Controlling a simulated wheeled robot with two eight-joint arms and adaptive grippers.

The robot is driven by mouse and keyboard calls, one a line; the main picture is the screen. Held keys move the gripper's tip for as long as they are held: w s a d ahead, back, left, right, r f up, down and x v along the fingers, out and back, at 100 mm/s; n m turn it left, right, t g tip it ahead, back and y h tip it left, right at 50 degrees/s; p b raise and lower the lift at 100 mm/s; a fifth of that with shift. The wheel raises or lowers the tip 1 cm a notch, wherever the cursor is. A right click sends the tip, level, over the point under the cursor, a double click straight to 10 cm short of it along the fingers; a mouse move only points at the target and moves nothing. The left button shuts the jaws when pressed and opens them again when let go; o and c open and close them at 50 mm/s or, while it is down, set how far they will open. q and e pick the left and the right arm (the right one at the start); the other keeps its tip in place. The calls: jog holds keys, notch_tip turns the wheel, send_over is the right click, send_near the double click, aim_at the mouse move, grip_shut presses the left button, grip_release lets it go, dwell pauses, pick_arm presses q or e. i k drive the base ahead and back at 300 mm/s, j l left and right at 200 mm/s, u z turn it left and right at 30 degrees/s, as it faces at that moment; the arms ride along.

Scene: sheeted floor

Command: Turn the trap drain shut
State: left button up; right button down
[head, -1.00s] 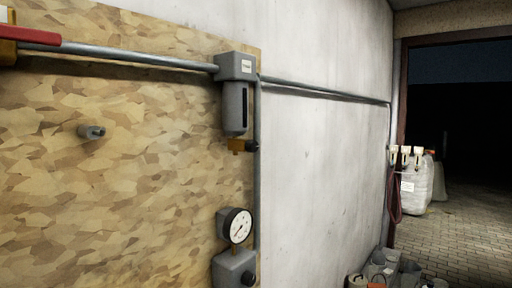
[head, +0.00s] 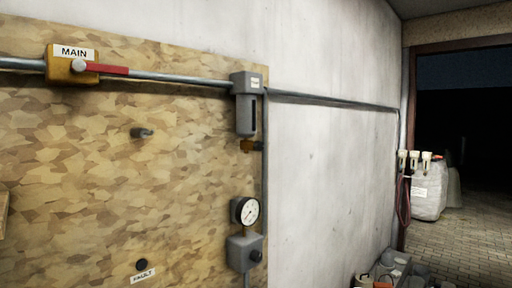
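The trap (head: 245,108) is a grey box with a hanging bowl and a small white label, fixed on the pipe near the right edge of the wooden board in the head view. Its drain (head: 249,146) is a small brass fitting with a dark end pointing right, just under the bowl. Whether the drain is open or shut cannot be told at this size. Neither of my grippers is in view.
A yellow MAIN valve (head: 70,68) with a red lever (head: 108,70) sits on the pipe at upper left. A gauge (head: 246,211) stands above a grey box (head: 244,252). A grey peg (head: 142,133) juts from the board (head: 110,190). Buckets (head: 395,268) stand at lower right.

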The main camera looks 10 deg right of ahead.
aim_at(258, 146)
jog(key=l+u, duration=0.15)
jog(key=u, duration=0.3)
jog(key=i+l+u, duration=0.1)
jog(key=u, duration=0.3)
jog(key=l+u, duration=0.25)
jog(key=u, duration=0.2)
jog(key=l+u, duration=0.15)
jog(key=l, duration=0.25)
jog(key=k+l+u, duration=0.15)
jog(key=l, duration=0.25)
jog(key=l+u, duration=0.15)
jog(key=l, duration=0.25)
jog(key=k+l+u, duration=0.15)
jog(key=l, duration=0.25)
jog(key=k+l+u, duration=0.15)
jog(key=l, duration=0.25)
jog(key=k+l+u, duration=0.15)
jog(key=l, duration=0.2)
jog(key=k+l+u, duration=0.15)
jog(key=l, duration=0.2)
jog(key=i, duration=0.05)
